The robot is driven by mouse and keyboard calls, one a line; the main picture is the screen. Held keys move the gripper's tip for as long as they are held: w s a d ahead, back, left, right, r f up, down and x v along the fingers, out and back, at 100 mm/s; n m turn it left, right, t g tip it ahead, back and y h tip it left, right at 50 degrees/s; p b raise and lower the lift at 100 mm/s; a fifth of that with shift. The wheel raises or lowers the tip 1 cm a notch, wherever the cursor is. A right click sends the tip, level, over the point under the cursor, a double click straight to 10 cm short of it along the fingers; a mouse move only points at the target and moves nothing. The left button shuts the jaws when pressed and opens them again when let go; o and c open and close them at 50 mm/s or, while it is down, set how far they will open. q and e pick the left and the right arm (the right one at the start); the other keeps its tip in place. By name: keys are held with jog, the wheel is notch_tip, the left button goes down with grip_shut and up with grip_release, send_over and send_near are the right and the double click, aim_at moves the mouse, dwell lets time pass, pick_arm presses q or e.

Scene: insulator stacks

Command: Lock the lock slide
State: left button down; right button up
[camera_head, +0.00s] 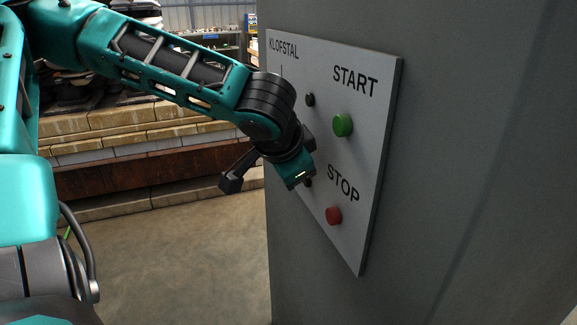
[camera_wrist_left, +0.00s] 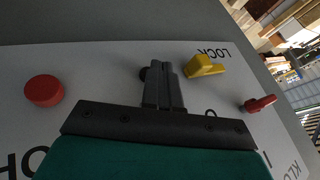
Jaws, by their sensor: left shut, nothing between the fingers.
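In the left wrist view a yellow piece (camera_wrist_left: 203,66) sits on the light grey panel (camera_wrist_left: 110,62) beside the upside-down label LOCK. I take it to be the lock slide; whether it is locked cannot be told. My left gripper (camera_wrist_left: 163,76) is shut and empty, its fingertips close to the panel, to the left of the yellow piece and apart from it in the picture. In the head view my left arm's wrist (camera_head: 285,150) is in front of the panel (camera_head: 375,115) and hides its lower left part, with the yellow piece. My right gripper is in neither view.
The panel has a green START button (camera_head: 343,125), a red STOP button (camera_head: 333,215) and a dark knob (camera_head: 310,99). A red handle (camera_wrist_left: 260,103) sticks out right of my fingers in the wrist view. Floor (camera_head: 190,265) left of the grey cabinet (camera_head: 470,150) is clear.

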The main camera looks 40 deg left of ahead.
pick_arm(q)
jog(key=a, duration=0.1)
jog(key=w+a, duration=0.1)
jog(key=a, duration=0.1)
jog(key=shift+w+a+r, duration=0.15)
jog(key=shift+w+r, duration=0.05)
jog(key=shift+w, duration=0.1)
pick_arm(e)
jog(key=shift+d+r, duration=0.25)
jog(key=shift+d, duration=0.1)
pick_arm(q)
jog(key=a, duration=0.1)
jog(key=w+a+p, duration=0.1)
jog(key=a+p, duration=0.1)
jog(key=shift+w+r, duration=0.15)
jog(key=shift+w, duration=0.1)
jog(key=shift+a, duration=0.1)
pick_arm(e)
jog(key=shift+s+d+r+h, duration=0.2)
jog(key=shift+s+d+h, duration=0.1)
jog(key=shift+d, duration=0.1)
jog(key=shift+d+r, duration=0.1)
